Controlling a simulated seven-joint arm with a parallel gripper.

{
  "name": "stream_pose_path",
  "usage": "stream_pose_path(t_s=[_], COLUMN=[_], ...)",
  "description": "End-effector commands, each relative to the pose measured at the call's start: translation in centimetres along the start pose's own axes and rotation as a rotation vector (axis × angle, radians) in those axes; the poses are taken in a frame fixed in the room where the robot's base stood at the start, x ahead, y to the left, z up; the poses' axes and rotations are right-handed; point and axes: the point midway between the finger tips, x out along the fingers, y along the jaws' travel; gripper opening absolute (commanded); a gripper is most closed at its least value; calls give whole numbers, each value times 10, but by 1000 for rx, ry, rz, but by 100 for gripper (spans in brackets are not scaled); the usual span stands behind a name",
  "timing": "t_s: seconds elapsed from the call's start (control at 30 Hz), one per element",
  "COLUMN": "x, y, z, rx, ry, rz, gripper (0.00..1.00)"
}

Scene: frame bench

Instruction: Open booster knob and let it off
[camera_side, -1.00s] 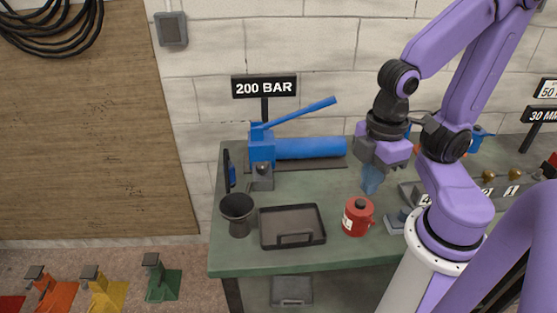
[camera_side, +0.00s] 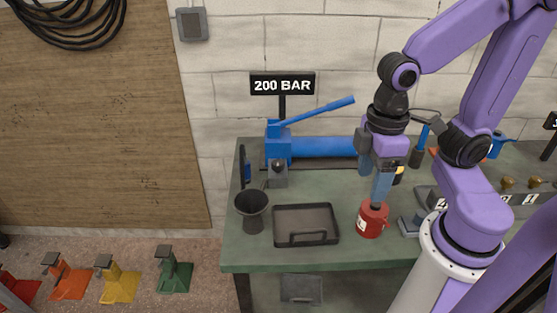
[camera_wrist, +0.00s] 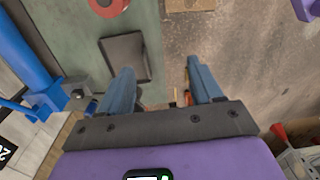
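The blue pump (camera_side: 310,146) with its raised lever (camera_side: 320,110) lies along the back of the green bench, below the 200 BAR sign. A small dark rounded part (camera_side: 279,167) stands at its left end; I cannot tell whether it is the booster knob. The pump also shows at the left of the wrist view (camera_wrist: 22,55). My gripper (camera_side: 373,188) points down right of the pump. One finger overlaps the top of the red canister (camera_side: 372,222) in the side view; contact is unclear. The wrist view shows my gripper (camera_wrist: 160,66) with its fingers apart and nothing visible between them.
A panel with brass knobs (camera_side: 507,182) is at the right. Coloured stands (camera_side: 120,284) are on the floor at the left. The bench front edge is near the canister.

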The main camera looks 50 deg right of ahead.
Motion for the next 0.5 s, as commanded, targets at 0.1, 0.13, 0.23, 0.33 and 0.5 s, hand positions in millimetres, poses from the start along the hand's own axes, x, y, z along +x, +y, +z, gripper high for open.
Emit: stream_pose_path(t_s=[0.1, 0.13, 0.23, 0.33, 0.5], x=[-5, -6, -8, -10, -9], y=[21, 28, 51, 79, 135], z=[-31, -39, -62, -83, -110], rx=[268, 337, 564, 788, 1166], ry=[-19, -24, -38, -53, -77], rz=[-30, -39, -68, -99, -159], gripper=[65, 65, 65, 65, 65])
